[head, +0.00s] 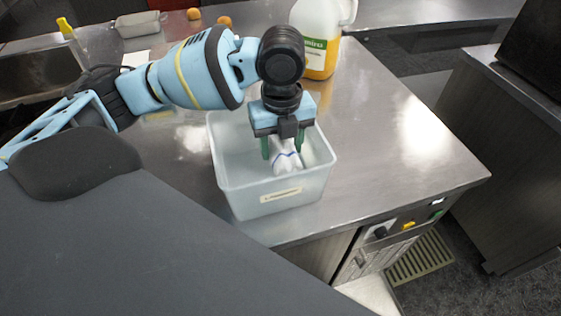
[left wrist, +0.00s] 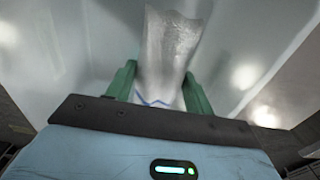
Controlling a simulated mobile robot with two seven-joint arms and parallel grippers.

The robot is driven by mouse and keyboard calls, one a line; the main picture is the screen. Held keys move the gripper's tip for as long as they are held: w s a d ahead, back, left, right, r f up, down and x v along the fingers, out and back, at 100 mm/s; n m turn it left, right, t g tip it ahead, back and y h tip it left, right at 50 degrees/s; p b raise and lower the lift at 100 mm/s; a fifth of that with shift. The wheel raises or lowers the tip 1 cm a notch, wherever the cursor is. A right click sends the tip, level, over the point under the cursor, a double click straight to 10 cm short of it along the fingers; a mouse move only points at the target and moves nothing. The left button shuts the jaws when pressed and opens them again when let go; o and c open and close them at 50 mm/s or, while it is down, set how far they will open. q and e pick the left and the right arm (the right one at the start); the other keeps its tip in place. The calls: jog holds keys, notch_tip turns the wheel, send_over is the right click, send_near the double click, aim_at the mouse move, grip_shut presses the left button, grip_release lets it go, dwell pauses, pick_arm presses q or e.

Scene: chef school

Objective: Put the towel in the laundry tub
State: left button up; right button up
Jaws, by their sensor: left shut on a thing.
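The towel (head: 287,160) is white with a blue line and hangs bunched from my left gripper (head: 284,146). The gripper points down and is shut on the towel. The laundry tub (head: 270,197) is a translucent white box with a label on its front, standing on the steel counter. Gripper fingers and towel are inside the tub's opening in the head view. In the left wrist view the towel (left wrist: 172,50) hangs between the green fingers, with pale tub walls (left wrist: 75,35) around it. I cannot tell whether the towel touches the tub floor. My right gripper is not in view.
A large jug (head: 318,45) with yellow liquid stands behind the tub. A sink (head: 40,75), a spray bottle (head: 66,30) and a grey container (head: 138,24) are at the back left. The steel counter (head: 390,150) is clear to the right of the tub.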

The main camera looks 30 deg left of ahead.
pick_arm(q)
jog(key=shift+f, duration=0.6)
notch_tip(320, 180, down, 4)
jog(key=shift+f, duration=0.35)
jog(key=shift+f, duration=0.1)
jog(key=o, duration=1)
jog(key=shift+f, duration=0.1)
